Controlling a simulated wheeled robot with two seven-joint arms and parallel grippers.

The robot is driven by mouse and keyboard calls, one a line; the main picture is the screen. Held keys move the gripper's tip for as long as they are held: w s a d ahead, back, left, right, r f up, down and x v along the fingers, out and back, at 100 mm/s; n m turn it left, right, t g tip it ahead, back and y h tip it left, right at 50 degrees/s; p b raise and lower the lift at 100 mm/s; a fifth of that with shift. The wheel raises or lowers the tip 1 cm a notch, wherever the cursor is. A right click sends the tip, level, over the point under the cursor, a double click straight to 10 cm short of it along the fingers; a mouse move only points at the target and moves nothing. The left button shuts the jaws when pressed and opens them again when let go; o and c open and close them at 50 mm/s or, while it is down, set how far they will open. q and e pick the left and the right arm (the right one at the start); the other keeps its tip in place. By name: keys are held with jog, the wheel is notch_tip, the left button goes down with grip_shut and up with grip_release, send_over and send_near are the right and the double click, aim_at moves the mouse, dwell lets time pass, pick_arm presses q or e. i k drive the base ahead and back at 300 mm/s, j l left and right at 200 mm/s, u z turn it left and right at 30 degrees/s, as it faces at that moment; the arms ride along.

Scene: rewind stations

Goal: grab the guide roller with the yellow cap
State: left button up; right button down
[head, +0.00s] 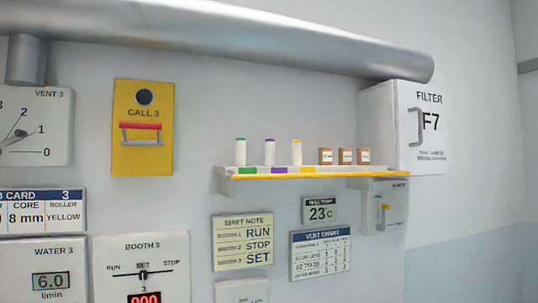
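The guide roller with the yellow cap (297,152) stands upright on a wall shelf (300,175). It is white with a yellow top, and a yellow mark shows on the shelf strip below it. To its left stand a roller with a purple cap (270,152) and a roller with a green cap (240,152), each upright with a matching coloured mark below. Neither of my grippers shows in the head view.
Several small brown boxes (345,156) stand on the shelf right of the rollers. A white filter box (378,125) bounds the shelf's right end. A thick grey pipe (250,35) runs above. A card (42,211) at left reads roller yellow. The wall right of the filter box is bare.

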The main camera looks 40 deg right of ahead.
aim_at(296, 145)
jog(key=z, duration=1.35)
jog(key=i+l+u, duration=0.1)
jog(key=l, duration=0.3)
jog(key=i+l+u, duration=0.15)
jog(key=l, duration=0.3)
jog(key=i+l+u, duration=0.1)
jog(key=i+l, duration=0.15)
jog(key=l, duration=0.15)
jog(key=i+l+u, duration=0.1)
jog(key=l, duration=0.35)
jog(key=i+l+u, duration=0.15)
jog(key=l, duration=0.3)
